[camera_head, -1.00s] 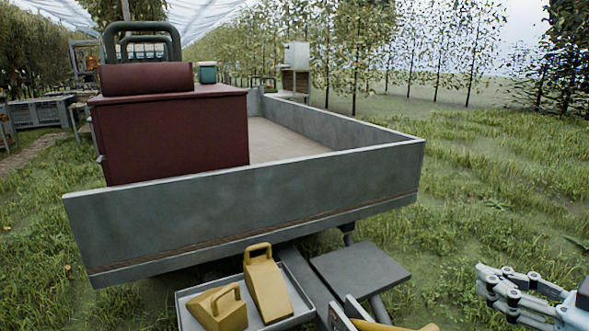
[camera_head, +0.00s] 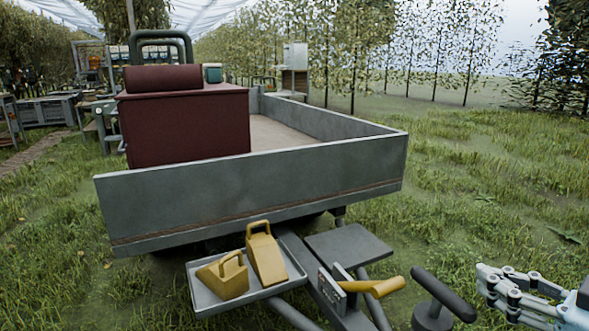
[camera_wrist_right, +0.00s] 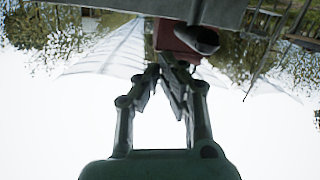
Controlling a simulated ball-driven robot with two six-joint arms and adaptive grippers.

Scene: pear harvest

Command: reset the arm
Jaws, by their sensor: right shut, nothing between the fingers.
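My right gripper (camera_head: 484,281) is at the lower right of the head view, over the grass and to the right of the trailer's hitch. It is shut and empty. In the right wrist view its fingers (camera_wrist_right: 166,72) come together with nothing between them, with bright sky behind. That view looks upside down, with the trailer edge along its top. My left gripper is not in view.
A grey trailer (camera_head: 260,200) holds a dark red chest (camera_head: 185,128). Two yellow wedge chocks (camera_head: 266,258) (camera_head: 224,278) sit in a grey tray (camera_head: 250,293). A yellow hitch handle (camera_head: 385,287) and a dark handle (camera_head: 445,293) stand near my right gripper. Open grass lies right.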

